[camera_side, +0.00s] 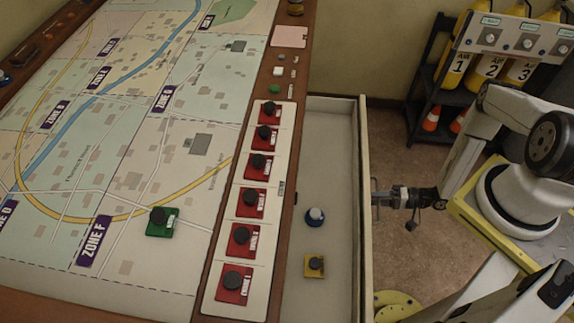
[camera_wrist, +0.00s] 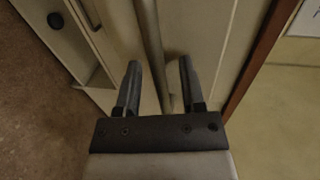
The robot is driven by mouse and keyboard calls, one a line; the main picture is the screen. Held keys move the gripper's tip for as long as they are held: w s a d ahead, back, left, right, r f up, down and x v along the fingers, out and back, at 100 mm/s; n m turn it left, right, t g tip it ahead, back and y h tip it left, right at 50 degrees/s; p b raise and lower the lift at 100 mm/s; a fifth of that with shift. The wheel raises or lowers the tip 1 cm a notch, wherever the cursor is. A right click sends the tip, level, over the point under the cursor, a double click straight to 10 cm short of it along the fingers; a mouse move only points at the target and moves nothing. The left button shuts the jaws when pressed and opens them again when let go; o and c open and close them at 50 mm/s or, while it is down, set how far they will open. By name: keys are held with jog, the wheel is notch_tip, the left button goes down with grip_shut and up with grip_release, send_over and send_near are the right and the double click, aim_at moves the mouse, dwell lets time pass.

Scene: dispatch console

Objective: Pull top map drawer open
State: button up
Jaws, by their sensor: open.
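The top map drawer (camera_side: 363,180) is pulled out from the right side of the map table in the side view, with its pale interior showing. I cannot tell whether the fingers touch the bar.
The map table (camera_side: 115,130) carries a row of red blocks (camera_side: 243,240) and a green block (camera_side: 160,222). A dark shelf (camera_side: 425,95) with yellow numbered cylinders and orange cones stands at the back right. Brown floor (camera_side: 405,150) is clear between drawer and shelf.

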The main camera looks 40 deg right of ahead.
notch_tip(320, 180, up, 8)
jog(key=s+d, duration=0.1)
jog(key=shift+s+d+f, duration=0.25)
jog(key=shift+s+d, duration=0.1)
jog(key=shift+d, duration=0.05)
dwell(0.4)
jog(key=shift+d+f, duration=0.1)
jog(key=d+f+n+g+y, duration=0.1)
jog(key=f, duration=0.1)
jog(key=s+d+f+n+g+y, duration=0.1)
jog(key=f+g, duration=0.1)
jog(key=d+f+n+g+y, duration=0.1)
jog(key=d+f+g, duration=0.1)
jog(key=shift+s+n+y, duration=0.3)
jog(key=shift+s, duration=0.05)
dwell(0.3)
jog(key=shift+x, duration=3.85)
